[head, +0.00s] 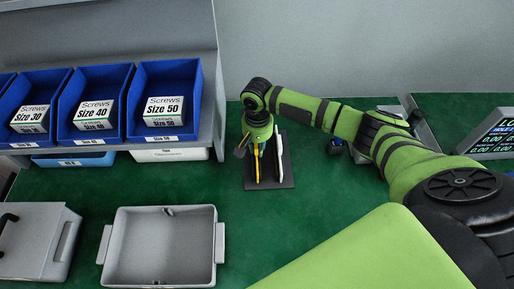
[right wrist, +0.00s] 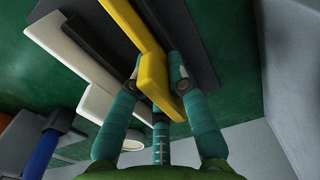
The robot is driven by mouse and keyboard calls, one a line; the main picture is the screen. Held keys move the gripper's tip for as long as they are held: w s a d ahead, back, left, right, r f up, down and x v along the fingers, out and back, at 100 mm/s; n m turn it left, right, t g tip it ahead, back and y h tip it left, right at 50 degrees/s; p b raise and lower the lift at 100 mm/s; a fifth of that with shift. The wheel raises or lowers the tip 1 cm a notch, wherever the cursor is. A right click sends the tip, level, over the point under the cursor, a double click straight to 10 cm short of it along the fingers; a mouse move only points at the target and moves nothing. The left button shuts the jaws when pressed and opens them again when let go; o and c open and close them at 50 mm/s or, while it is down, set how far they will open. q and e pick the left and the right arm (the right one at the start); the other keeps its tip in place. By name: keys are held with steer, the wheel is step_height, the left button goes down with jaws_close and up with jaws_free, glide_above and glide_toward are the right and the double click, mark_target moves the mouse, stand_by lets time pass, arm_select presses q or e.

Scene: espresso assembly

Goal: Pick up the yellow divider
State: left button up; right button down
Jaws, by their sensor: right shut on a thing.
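The yellow divider (head: 257,163) stands upright in a dark holder (head: 250,184) on the green table, in the middle of the head view. My right gripper (head: 257,142) points down over the holder, at the top of the yellow divider. Whether the yellow divider's lower edge still touches the holder is unclear. My left gripper is not in view.
Blue bins (head: 165,100) with screw boxes stand on a shelf at left. A display (head: 492,135) is at far right. Green table is clear between tray and holder.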

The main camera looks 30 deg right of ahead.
step_height(320, 180, up, 4)
steer(key=shift+d+f+b, duration=0.1)
steer(key=shift+f+b, duration=0.05)
steer(key=shift+b, duration=0.2)
steer(key=s+d+r, duration=0.2)
steer(key=s+r, duration=0.4)
steer(key=s, duration=0.5)
steer(key=shift+s+d+r+b, duration=0.15)
steer(key=shift+d+r+b, duration=0.2)
steer(key=shift+r+b, duration=0.05)
